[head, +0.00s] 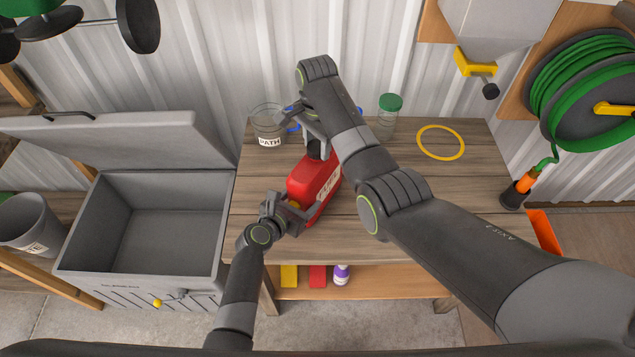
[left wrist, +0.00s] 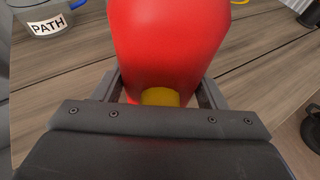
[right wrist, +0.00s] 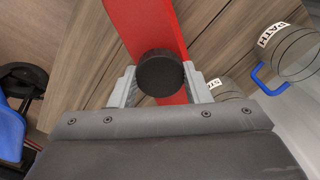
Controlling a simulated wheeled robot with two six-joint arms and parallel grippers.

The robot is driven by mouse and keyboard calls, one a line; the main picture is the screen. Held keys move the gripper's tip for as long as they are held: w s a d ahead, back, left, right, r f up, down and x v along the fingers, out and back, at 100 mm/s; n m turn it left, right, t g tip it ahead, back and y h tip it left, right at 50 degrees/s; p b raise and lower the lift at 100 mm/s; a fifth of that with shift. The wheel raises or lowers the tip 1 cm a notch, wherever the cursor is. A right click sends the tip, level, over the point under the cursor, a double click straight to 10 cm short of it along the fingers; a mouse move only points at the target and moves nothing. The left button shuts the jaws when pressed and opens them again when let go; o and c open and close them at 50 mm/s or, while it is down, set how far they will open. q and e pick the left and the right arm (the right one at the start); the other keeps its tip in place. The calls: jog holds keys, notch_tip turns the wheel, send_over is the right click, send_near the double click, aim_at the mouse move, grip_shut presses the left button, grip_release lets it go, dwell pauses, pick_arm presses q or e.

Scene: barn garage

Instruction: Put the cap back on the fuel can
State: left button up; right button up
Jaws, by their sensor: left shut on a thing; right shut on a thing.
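The red fuel can (head: 316,186) stands on the wooden workbench, its white label facing right. My left gripper (head: 292,211) is shut on the near end of the can, around a yellow part (left wrist: 160,97) seen between its fingers in the left wrist view. The black cap (head: 318,150) is at the far end of the can. My right gripper (head: 314,138) is shut on this cap, which also shows between its fingers in the right wrist view (right wrist: 160,73). I cannot tell whether the cap is seated or just above the can's opening.
A clear jug labelled PATH (head: 268,127) with a blue handle stands behind the can. A green-lidded jar (head: 388,115) and a yellow ring (head: 441,142) are to the right.

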jog(key=m, duration=0.5)
jog(key=shift+w, duration=0.1)
jog(key=m, duration=0.4)
jog(key=o, duration=1.2)
jog(key=shift+c, duration=0.2)
jog(key=shift+r, duration=0.15)
notch_tip(320, 180, up, 7)
jog(key=shift+r, duration=0.15)
